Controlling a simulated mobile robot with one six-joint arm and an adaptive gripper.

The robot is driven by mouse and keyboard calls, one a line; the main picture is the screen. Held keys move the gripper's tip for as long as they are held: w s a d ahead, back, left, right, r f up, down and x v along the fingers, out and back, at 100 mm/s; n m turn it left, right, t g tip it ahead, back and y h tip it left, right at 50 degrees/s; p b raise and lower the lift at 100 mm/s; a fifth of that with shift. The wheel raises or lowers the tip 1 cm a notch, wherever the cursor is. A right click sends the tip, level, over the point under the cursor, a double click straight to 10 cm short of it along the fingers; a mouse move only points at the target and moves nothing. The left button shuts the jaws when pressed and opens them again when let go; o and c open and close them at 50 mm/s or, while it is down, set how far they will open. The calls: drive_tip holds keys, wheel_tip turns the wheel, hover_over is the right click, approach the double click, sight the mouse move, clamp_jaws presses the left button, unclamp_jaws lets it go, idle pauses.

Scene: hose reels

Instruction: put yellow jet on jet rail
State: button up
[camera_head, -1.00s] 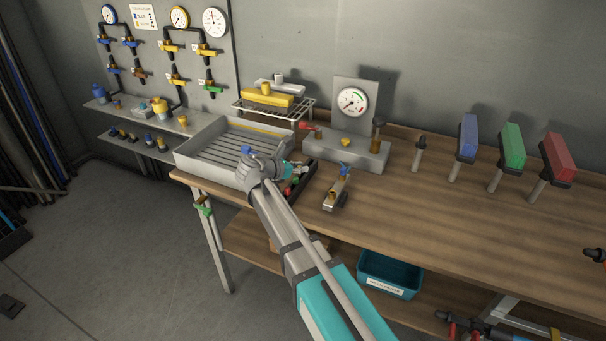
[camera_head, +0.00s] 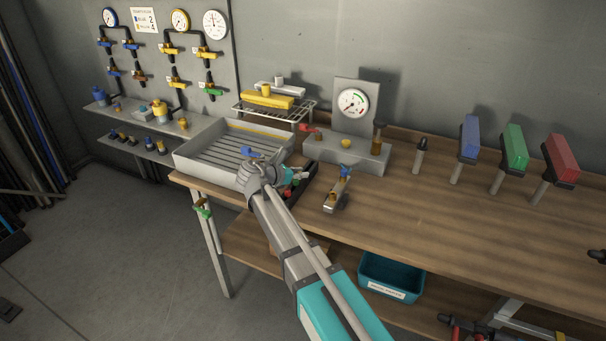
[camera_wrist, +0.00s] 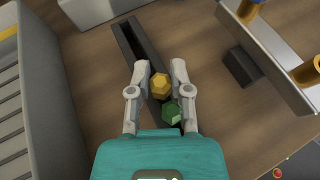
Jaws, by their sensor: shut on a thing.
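My gripper (camera_wrist: 160,66) points down over the workbench, its two fingers closed around a yellow hexagonal piece, the yellow jet (camera_wrist: 160,86). A green hexagonal piece (camera_wrist: 171,113) shows just below it, close to my gripper's palm. A narrow dark rail or tray (camera_wrist: 128,42) runs beneath the fingers; I take it for the jet rail, and its middle is hidden by the jet and fingers. In the head view this dark tray (camera_head: 311,177) lies right of my wrist, with small red and green pieces in it. The held jet is hidden there by my arm.
A grey ribbed tray (camera_head: 200,162) stands left of the dark rail. A metal fitting block (camera_head: 335,197) is to the right, and a gauge stand (camera_head: 374,163) behind. A wire rack (camera_head: 303,110) holds yellow and white blocks.

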drive_tip(key=o, duration=0.8)
drive_tip(key=shift+r+p, duration=0.65)
drive_tip(key=shift+p, duration=0.1)
drive_tip(key=shift+p+v, duration=2.25)
drive_tip(key=shift+v, duration=3.75)
drive_tip(key=shift+f, duration=0.15)
